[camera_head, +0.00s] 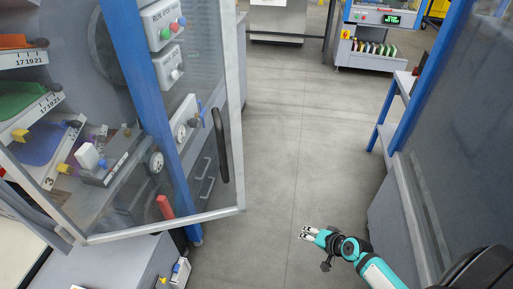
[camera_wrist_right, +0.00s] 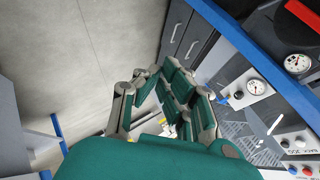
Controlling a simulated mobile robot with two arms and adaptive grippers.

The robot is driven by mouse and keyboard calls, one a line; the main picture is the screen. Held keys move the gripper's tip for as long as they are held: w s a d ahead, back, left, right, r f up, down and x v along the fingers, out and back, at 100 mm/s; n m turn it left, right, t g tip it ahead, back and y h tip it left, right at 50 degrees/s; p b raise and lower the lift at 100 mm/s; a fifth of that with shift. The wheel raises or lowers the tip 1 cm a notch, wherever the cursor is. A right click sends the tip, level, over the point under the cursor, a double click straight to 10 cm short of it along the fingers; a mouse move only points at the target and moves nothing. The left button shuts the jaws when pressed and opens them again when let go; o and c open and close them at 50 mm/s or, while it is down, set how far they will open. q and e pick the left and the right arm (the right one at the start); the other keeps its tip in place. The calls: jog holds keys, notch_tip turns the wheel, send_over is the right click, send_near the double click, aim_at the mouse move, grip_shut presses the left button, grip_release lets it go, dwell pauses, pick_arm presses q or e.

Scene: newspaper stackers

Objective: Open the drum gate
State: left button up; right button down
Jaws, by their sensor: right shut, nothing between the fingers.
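The drum gate, a see-through panel in a grey metal frame (camera_head: 233,110), is at the left of the head view. It appears to stand out at an angle from the machine, with the blue post visible through it. Its long black handle (camera_head: 220,145) is upright near the right edge of the frame. My right gripper (camera_head: 308,234) is shut and empty, low over the floor to the right of the gate and apart from it. Its green and grey fingers also show in the wrist view (camera_wrist_right: 165,88). My left gripper is out of view.
The machine's blue post (camera_head: 173,120) carries control boxes with buttons (camera_head: 163,25) and gauges. Coloured trays (camera_head: 25,100) are at the far left. A blue-framed grey unit (camera_head: 425,170) borders the right. Open floor (camera_head: 290,130) lies between.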

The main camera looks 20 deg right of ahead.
jog(key=w+a+r+m+t+y, duration=0.1)
jog(key=w+r+t+y, duration=0.15)
jog(key=r, duration=0.65)
jog(key=w+a+r+t+y, duration=0.1)
jog(key=w+r, duration=0.3)
jog(key=r, duration=0.5)
jog(key=s+a+r+n+y, duration=0.1)
jog(key=s+a+r+y, duration=0.2)
jog(key=r, duration=0.8)
jog(key=a+r+y, duration=0.4)
jog(key=a+r, duration=0.1)
jog(key=r, duration=0.5)
jog(key=w+d+p+x, duration=0.1)
jog(key=p+x, duration=0.3)
jog(key=x, duration=0.5)
jog(key=shift+t+h, duration=0.35)
jog(key=shift+h, duration=0.1)
jog(key=s+p, duration=0.1)
jog(key=s, duration=0.1)
jog(key=s+a+p, duration=0.1)
jog(key=s, duration=0.1)
jog(key=shift+a, duration=0.15)
jog(key=shift+f, duration=0.1)
